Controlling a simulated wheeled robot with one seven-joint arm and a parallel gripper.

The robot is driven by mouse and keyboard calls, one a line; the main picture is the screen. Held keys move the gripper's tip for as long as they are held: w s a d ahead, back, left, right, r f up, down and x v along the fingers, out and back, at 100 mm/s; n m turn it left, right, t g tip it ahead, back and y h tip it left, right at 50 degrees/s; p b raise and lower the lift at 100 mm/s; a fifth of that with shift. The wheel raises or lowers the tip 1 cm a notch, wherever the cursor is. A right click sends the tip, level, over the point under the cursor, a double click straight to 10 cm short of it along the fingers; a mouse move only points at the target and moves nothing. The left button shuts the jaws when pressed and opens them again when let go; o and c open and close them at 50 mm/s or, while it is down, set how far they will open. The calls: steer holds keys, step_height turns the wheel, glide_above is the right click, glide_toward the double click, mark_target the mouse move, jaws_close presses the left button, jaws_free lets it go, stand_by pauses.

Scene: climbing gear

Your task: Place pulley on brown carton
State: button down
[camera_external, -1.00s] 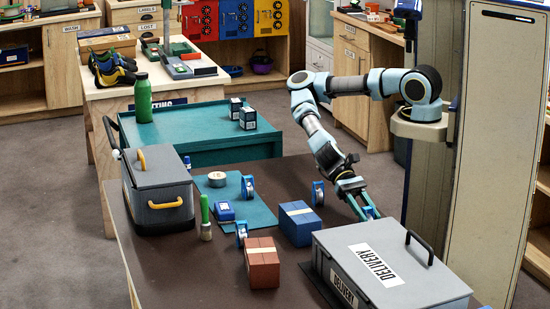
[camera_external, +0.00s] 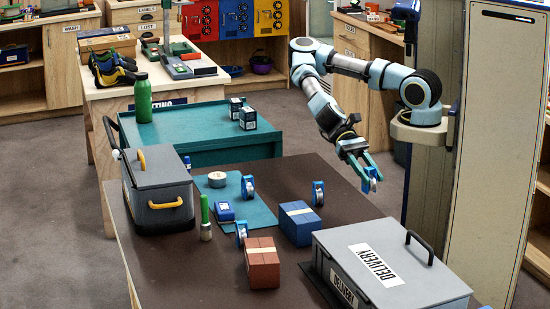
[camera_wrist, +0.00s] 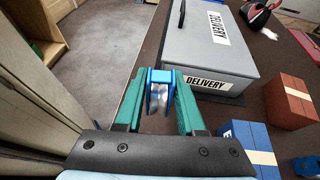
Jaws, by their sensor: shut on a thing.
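My gripper (camera_external: 369,174) is shut on a blue pulley with a silvery wheel, held up above the table's right back edge. The pulley (camera_external: 371,181) shows small at the fingertips, and in the wrist view the pulley (camera_wrist: 159,92) sits between the two green fingers. The brown carton (camera_external: 262,264), reddish-brown with a pale tape strip, stands on the table near the front, left of the grey delivery box. It also shows in the wrist view (camera_wrist: 288,103), at the right. Its top is bare. My gripper is well apart from it, behind and to the right.
The grey delivery box (camera_external: 395,268) with a black handle stands between gripper and front edge. A blue carton (camera_external: 300,223) stands behind the brown one. Other blue pulleys (camera_external: 318,193), (camera_external: 248,188), (camera_external: 241,233) stand on the table. A grey toolbox (camera_external: 158,190) is at left.

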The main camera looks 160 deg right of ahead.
step_height(320, 180, up, 11)
steer(key=shift+w+d+f, duration=0.1)
steer(key=shift+w, duration=0.05)
steer(key=w+d+f+b, duration=0.1)
steer(key=w+d+b, duration=0.1)
steer(key=w+d, duration=0.65)
steer(key=w+d+f+b, duration=0.1)
steer(key=w+d, duration=0.2)
steer(key=w, duration=1)
steer(key=m+t+h+b, duration=0.1)
steer(key=b, duration=0.1)
glide_above(261, 251)
step_height(261, 251, down, 3)
step_height(261, 251, down, 10)
steer(key=p, duration=0.2)
steer(key=shift+s+p, duration=0.1)
steer(key=shift+p, duration=0.25)
steer(key=shift+f, duration=0.2)
steer(key=c, duration=0.5)
jaws_free()
steer(key=shift+r, duration=0.15)
